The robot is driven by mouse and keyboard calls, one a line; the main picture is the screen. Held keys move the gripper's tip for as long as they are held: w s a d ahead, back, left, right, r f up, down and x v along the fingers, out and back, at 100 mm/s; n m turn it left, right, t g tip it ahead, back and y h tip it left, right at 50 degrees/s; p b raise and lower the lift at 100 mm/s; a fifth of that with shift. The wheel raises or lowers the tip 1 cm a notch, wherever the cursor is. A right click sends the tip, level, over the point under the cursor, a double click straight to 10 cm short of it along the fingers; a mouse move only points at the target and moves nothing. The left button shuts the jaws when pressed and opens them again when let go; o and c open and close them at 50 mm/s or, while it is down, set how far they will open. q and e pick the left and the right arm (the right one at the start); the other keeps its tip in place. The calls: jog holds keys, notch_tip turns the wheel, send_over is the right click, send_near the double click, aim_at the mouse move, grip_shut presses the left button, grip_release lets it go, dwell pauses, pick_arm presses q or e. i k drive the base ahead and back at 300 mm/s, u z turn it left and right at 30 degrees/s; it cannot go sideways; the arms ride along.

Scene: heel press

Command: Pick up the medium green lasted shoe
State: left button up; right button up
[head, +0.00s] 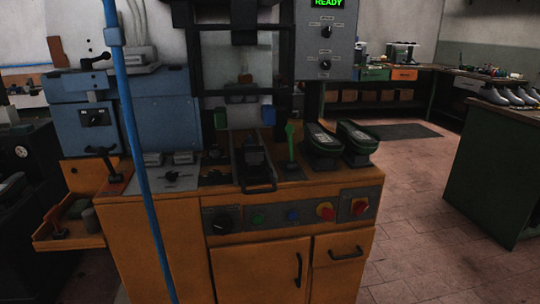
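Two dark green, rounded shapes with grey patches on top, a left one (322,141) and a right one (357,137), stand side by side at the right end of the orange machine's top. I cannot tell whether they are shoes or machine parts. Several greyish shoe shapes (508,97) stand in a row on the green bench at the right edge. They look pale, and the picture is too dark and small to tell a medium green one among them. Neither of my grippers is in view.
The orange heel press (155,235) fills the middle, with a green lever (290,142) and a blue upright pole (138,160) in front. The green bench (493,165) stands at right. Tiled floor (415,220) between them is clear. A workbench (395,75) is behind.

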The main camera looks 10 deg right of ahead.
aim_at(359, 140)
jog(key=z, duration=2.25)
jog(key=i, duration=2.25)
jog(key=u, duration=3.05)
